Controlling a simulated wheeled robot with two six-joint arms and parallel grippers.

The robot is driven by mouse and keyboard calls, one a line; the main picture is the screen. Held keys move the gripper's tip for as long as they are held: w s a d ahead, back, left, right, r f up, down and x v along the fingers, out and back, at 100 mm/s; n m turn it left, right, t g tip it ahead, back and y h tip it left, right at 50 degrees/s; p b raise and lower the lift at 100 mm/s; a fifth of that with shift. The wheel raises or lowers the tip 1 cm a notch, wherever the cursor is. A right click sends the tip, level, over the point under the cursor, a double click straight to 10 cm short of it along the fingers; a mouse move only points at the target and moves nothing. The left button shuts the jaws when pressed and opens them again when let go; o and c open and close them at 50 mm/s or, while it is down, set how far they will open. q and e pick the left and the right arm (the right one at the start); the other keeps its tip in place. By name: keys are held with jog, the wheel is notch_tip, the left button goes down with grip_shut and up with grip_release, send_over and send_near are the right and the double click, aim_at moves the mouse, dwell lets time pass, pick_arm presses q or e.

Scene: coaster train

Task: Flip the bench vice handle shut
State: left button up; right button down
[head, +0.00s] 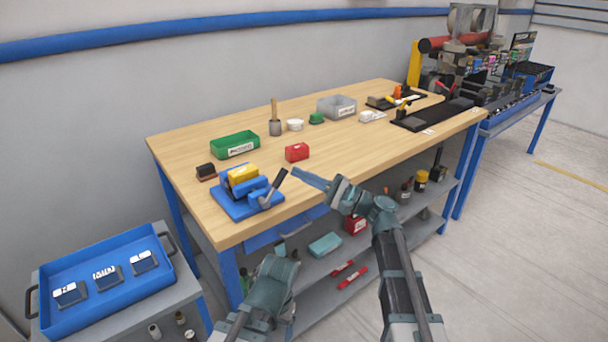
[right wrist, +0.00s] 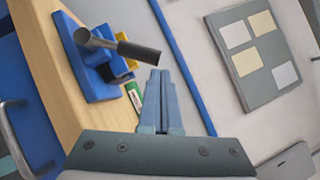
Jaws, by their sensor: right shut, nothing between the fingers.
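The bench vice (head: 243,182) is blue and yellow and sits on a blue base at the near left corner of the workbench. Its handle (head: 272,188), a grey lever with a dark grip, sticks up and leans to the right. In the right wrist view the vice (right wrist: 98,80) is at upper left, and the dark grip of its handle (right wrist: 138,51) ends close to my fingertips. My right gripper (head: 296,172) is shut and empty, just right of the handle; its fingers (right wrist: 160,72) also show together there. My left arm is low in front of the bench; its fingers are not clear.
On the workbench (head: 330,155) are a red box (head: 297,152), a green bin (head: 235,145), a brown-black block (head: 206,172) and a grey bin (head: 337,106). A blue tray (head: 105,280) with several dark blocks stands at lower left. The bench front right of the vice is clear.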

jog(key=shift+r, duration=0.1)
jog(key=s+a+r+n+g+h+p, duration=0.1)
jog(key=s+a+n+h+p, duration=0.3)
jog(key=p, duration=0.5)
jog(key=s+a+r+n+h+p, duration=0.3)
jog(key=s+a+n+h+p, duration=0.1)
jog(key=a+n+p, duration=0.4)
jog(key=shift+s+g+p, duration=0.4)
jog(key=shift+p, duration=0.7)
jog(key=shift+s+a, duration=0.1)
jog(key=shift+a, duration=0.05)
jog(key=shift+r, duration=0.15)
